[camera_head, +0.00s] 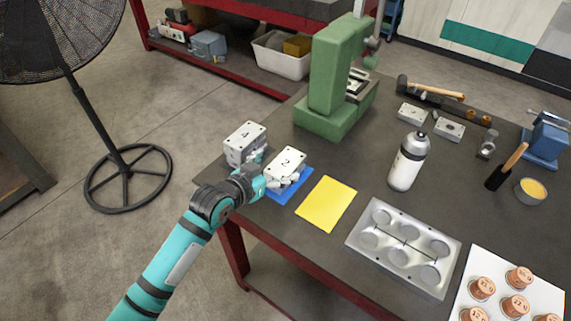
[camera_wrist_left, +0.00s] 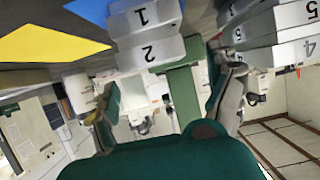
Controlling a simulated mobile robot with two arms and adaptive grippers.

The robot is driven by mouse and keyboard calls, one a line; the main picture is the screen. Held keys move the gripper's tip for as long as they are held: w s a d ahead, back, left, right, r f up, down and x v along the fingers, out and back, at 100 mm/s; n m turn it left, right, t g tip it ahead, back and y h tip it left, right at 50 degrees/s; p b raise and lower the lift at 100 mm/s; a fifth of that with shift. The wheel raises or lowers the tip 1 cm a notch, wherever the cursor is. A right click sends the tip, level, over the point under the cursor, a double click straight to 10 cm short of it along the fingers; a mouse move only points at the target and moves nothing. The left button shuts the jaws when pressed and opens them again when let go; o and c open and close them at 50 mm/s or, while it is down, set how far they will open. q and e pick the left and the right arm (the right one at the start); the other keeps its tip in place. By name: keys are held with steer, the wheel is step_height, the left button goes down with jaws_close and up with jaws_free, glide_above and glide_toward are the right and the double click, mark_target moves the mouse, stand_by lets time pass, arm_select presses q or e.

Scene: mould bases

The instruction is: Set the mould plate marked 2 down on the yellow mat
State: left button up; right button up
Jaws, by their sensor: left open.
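The mould plate marked 2 (camera_head: 286,163) is a pale grey block on top of a stack on the blue mat (camera_head: 304,184). In the left wrist view, plate 2 (camera_wrist_left: 150,53) appears inverted, with a block marked 1 (camera_wrist_left: 142,17) against it, beneath it in the stack. The yellow mat (camera_head: 327,203) lies bare just right of the blue mat; it also shows in the left wrist view (camera_wrist_left: 45,50). My left gripper (camera_head: 267,177) is open at the near left side of plate 2, its fingers spread to either side. I cannot tell whether they touch it. My right gripper is out of view.
A stack topped by a block marked 4 (camera_head: 245,134) stands close left of plate 2. A green press (camera_head: 330,90) stands behind. A bottle (camera_head: 408,163) and a metal mould tray (camera_head: 402,246) stand right of the yellow mat. The table's front edge is close.

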mark_target(285, 163)
arm_select(q)
steer(key=x, duration=0.4)
steer(key=shift+d+f+p, duration=0.1)
steer(key=shift+p, duration=0.25)
steer(key=c, duration=1.5)
steer(key=shift+c, duration=1.3)
